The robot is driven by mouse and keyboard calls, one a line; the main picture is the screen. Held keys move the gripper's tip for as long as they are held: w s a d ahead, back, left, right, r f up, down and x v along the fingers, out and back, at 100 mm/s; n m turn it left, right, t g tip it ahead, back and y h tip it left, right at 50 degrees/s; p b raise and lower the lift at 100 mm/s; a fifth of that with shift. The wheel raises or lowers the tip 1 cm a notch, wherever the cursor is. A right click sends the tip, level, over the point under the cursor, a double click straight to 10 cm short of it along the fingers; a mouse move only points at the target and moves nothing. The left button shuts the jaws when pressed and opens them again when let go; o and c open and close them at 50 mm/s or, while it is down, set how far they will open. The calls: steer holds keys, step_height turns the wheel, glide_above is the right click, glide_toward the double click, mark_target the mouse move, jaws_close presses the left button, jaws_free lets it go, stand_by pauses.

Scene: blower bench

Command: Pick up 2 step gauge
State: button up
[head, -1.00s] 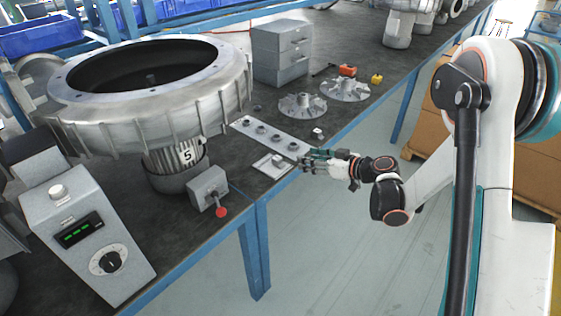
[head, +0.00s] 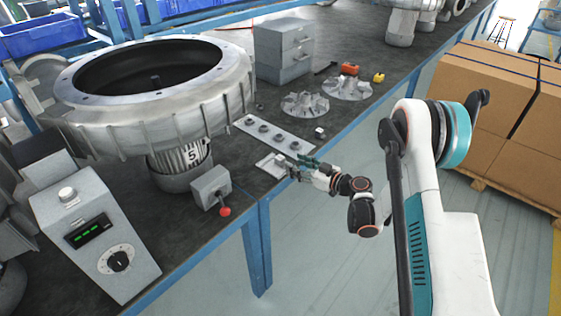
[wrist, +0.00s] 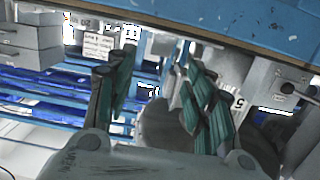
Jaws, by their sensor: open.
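No thing in view can be surely read as the step gauge. A small grey metal block (head: 281,160) lies by a pale square plate (head: 264,164) near the bench's front edge, partly hidden by my gripper. Another small pale block (head: 320,131) stands farther back. My gripper (head: 298,166) hangs low over the bench edge, beside the plate and right of the block. Its green-padded fingers are spread and empty in the wrist view (wrist: 152,80). A small white label (wrist: 97,46) shows past the left finger there; its text is too small to read.
A strip with several round pieces (head: 247,124) lies behind the plate. Two finned impellers (head: 305,104) and a grey drawer box (head: 284,52) stand farther back. A large blower housing (head: 150,115) and a red-knobbed lever box (head: 211,188) stand to the left. Floor is clear in front.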

mark_target(283, 159)
steer(key=b+x, duration=0.2)
steer(key=x, duration=0.3)
steer(key=shift+w+a+f, duration=0.2)
steer(key=shift+a, duration=0.1)
steer(key=shift+w+a+b, duration=0.3)
steer(key=shift+w+b, duration=0.05)
steer(key=shift+r, duration=0.1)
steer(key=shift+c, duration=0.5)
jaws_close()
